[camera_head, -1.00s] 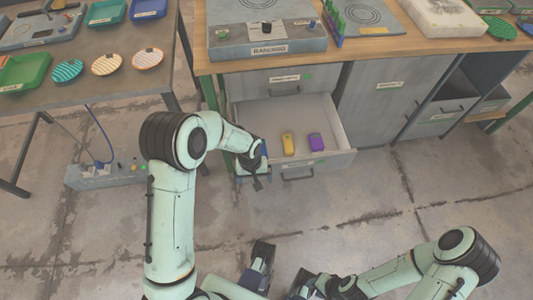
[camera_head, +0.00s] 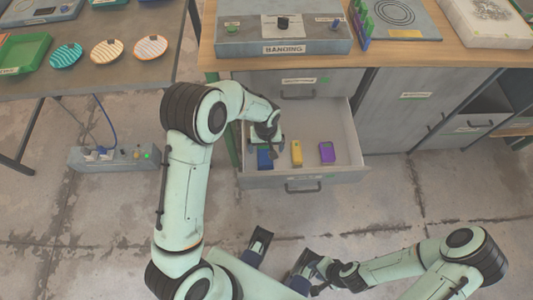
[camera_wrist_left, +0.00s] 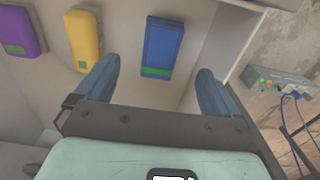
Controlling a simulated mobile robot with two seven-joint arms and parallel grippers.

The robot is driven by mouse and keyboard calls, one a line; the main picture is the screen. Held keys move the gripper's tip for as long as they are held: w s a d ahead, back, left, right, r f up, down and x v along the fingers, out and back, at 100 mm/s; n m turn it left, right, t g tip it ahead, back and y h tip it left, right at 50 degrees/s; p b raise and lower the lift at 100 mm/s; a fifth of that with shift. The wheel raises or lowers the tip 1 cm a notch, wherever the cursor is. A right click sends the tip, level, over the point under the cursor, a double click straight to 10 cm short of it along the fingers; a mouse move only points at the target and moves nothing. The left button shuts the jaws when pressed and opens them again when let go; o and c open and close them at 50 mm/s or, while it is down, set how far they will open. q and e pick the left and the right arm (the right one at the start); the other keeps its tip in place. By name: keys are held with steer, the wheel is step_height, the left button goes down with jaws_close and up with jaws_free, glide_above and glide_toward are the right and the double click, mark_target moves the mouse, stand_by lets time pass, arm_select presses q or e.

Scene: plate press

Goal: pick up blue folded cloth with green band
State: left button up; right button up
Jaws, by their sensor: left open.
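The blue folded cloth (camera_wrist_left: 163,45) with its green band (camera_wrist_left: 156,72) lies in the open drawer, at the left of a row in the head view. There, my left gripper partly covers the cloth (camera_head: 264,160). My left gripper (camera_head: 266,147) is over the left part of the drawer. In the left wrist view its fingers (camera_wrist_left: 156,88) are spread and empty, with the cloth ahead between and beyond them, apart from both. My right gripper (camera_head: 306,268) is low in the head view, away from the drawer; its jaw opening is unclear.
A yellow cloth (camera_head: 297,153) and a purple cloth (camera_head: 326,152) lie beside it in the drawer (camera_head: 345,174). The drawer walls surround them. The wooden worktop (camera_head: 385,50) with the banding station (camera_head: 283,35) is above. A grey power box (camera_head: 110,158) stands on the floor at left.

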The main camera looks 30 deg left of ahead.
mark_target(265, 157)
arm_select(q)
steer(key=f, duration=0.6)
steer(key=f+b, duration=0.1)
steer(key=f, duration=0.2)
steer(key=shift+w+a+f, duration=0.15)
steer(key=shift+w+a, duration=0.05)
steer(key=shift+a, duration=0.1)
steer(key=shift+c, duration=0.4)
steer(key=c, duration=1.1)
steer(key=shift+o, duration=0.2)
step_height(265, 157, up, 20)
steer(key=p, duration=0.2)
steer(key=shift+p, duration=0.35)
